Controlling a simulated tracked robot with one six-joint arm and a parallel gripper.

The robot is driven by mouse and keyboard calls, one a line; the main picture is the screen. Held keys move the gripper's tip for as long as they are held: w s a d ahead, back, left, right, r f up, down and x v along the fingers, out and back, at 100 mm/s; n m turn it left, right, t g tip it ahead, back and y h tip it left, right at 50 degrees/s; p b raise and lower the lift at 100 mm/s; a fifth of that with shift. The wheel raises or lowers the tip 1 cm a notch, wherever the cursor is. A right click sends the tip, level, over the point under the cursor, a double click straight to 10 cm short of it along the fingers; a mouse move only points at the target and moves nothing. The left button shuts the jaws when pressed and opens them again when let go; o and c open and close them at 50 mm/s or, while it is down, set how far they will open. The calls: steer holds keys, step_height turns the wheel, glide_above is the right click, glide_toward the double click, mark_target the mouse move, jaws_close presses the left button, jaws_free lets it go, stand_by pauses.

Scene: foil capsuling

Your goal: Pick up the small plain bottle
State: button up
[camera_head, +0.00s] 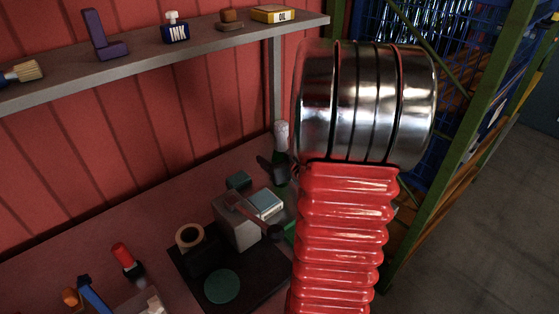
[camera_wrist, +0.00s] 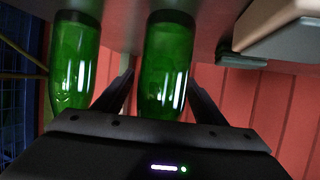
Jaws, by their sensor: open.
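In the wrist view, a green glass bottle (camera_wrist: 168,62) stands between the two dark fingers of my gripper (camera_wrist: 164,88). The fingers are open, one on each side, with a visible gap at least on the left. A second green bottle (camera_wrist: 74,62) stands to the left, outside the fingers, with faint marks on its glass. The bottle ends are cut off or hidden by the gripper body. In the head view, a dark bottle with a pale foil top (camera_head: 281,150) stands at the bench's back edge. My arm hides my gripper there.
A shelf (camera_head: 160,62) above carries an ink bottle (camera_head: 174,28) and a yellow oil box (camera_head: 273,14). A grey block (camera_wrist: 285,28) shows upper right in the wrist view.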

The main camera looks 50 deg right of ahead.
steer(key=shift+c, duration=0.6)
steer(key=c, duration=1.4)
